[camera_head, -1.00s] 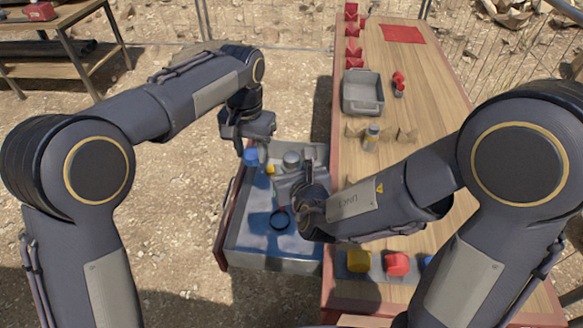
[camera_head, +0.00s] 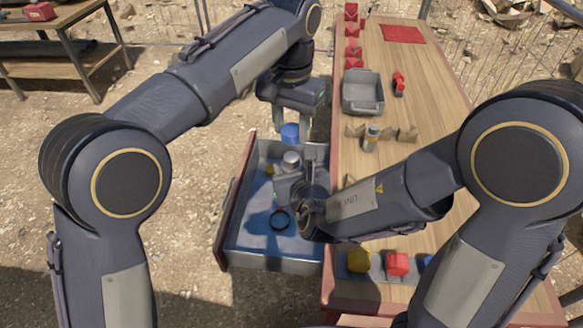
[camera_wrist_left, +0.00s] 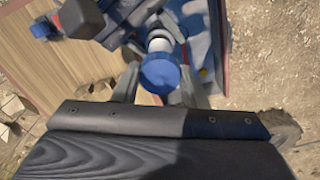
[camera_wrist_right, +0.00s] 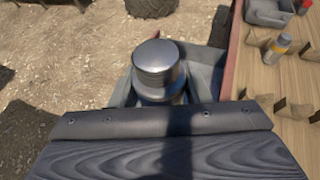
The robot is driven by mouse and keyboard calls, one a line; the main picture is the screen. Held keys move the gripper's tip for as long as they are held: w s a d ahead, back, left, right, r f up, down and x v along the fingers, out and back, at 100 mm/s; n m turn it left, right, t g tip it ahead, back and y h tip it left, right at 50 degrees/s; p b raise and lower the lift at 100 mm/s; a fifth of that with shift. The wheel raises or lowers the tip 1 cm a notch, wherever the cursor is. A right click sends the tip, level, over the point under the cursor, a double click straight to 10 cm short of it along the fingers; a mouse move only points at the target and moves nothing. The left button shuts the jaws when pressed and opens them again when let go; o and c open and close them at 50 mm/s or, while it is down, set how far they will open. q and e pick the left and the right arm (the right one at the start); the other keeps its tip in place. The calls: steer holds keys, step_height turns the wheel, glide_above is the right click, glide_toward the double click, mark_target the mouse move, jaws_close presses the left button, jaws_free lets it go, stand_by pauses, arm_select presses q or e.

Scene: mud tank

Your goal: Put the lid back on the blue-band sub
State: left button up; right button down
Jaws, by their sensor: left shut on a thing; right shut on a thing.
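My left gripper (camera_head: 291,127) is shut on a blue lid (camera_head: 290,136), held above the far end of the tank. The lid (camera_wrist_left: 160,74) sits between the fingers in the left wrist view. My right gripper (camera_head: 292,178) is shut on an upright grey metal cylinder, the sub (camera_head: 291,161), over the tank. Its rounded grey top (camera_wrist_right: 158,66) shows in the right wrist view; its lower part and any band are hidden by the fingers and palm. The lid is apart from the sub, above and slightly beyond it in the head view.
The tank (camera_head: 237,222) holds blue water with a black ring (camera_head: 280,220) and a small yellow thing (camera_head: 269,170). The wooden table (camera_head: 410,75) on the right carries a grey bin (camera_head: 362,92), a grey bottle (camera_head: 371,137) among wooden holders, and coloured pieces near its front.

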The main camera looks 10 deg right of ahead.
mark_target(291, 157)
arm_select(q)
steer(key=shift+f, duration=1.8)
steer(key=shift+s, duration=0.1)
steer(key=shift+f, duration=0.1)
steer(key=shift+f, duration=0.8)
steer(key=shift+f, duration=0.55)
